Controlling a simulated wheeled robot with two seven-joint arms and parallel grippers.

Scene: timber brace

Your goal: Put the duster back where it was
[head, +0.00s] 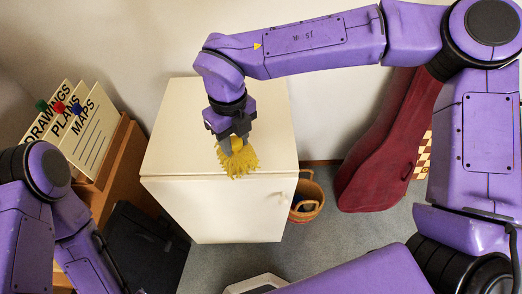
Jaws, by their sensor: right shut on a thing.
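The duster has a fluffy yellow head (238,160) and shows near the front edge of the white cabinet's top (180,135). My right gripper (234,140) points down over the cabinet and is shut on the duster. The jaws hide the part of the duster that they hold. I cannot tell whether the yellow head touches the cabinet top. My left arm shows at the lower left, but its gripper is out of view.
A wooden stand with upright cards (92,130) marked DRAWINGS, PLANS and MAPS is left of the cabinet. A black case (145,245) leans below it. A wicker basket (308,195) and a dark red instrument case (375,165) stand at right. Much of the cabinet top is clear.

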